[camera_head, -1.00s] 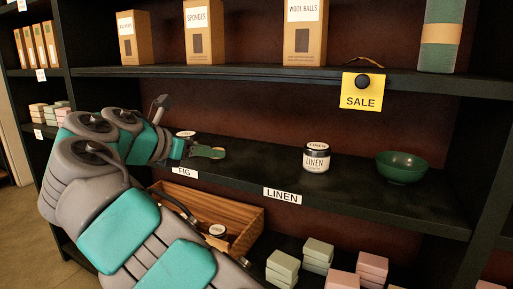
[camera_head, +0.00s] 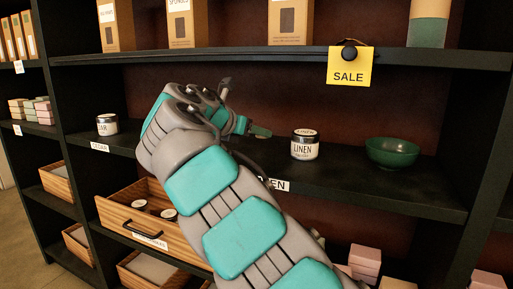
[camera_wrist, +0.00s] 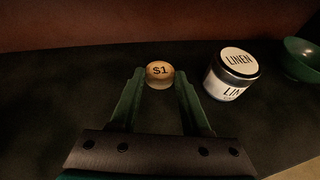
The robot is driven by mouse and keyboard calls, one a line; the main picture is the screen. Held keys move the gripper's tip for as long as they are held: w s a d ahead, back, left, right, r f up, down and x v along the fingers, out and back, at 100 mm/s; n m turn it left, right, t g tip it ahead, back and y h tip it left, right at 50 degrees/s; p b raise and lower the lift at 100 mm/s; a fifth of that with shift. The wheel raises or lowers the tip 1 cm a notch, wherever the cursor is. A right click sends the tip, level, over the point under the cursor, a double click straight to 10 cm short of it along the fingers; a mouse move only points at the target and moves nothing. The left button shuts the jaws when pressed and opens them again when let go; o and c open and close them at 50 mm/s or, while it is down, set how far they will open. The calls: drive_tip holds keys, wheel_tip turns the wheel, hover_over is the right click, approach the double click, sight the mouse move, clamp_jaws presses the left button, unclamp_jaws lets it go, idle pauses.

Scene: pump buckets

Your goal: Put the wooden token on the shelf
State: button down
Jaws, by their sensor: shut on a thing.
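The wooden token (camera_wrist: 160,72) is a small round pale piece marked "$1", between my gripper's fingertips in the wrist view. My gripper (camera_wrist: 159,80) is shut on it. In the head view my gripper (camera_head: 258,132) is over the middle shelf (camera_head: 350,183), left of the LINEN jar, and I cannot make out the token clearly there. The shelf's dark top lies under the token in the wrist view; I cannot tell whether they touch.
The LINEN jar (camera_head: 305,145) stands close right of my gripper, with a green bowl (camera_head: 391,152) farther right. Another jar (camera_head: 107,124) stands at the shelf's left. A wooden drawer (camera_head: 118,216) below is open. A yellow SALE tag (camera_head: 349,66) hangs from the shelf above.

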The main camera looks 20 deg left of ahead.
sight(257, 152)
drive_tip(key=shift+f+b, duration=0.6)
drive_tip(key=shift+f, duration=1.1)
drive_tip(key=shift+c, duration=1.8)
unclamp_jaws()
drive_tip(key=shift+f, duration=0.15)
drive_tip(key=p+v, duration=0.1)
drive_tip(key=v, duration=1.1)
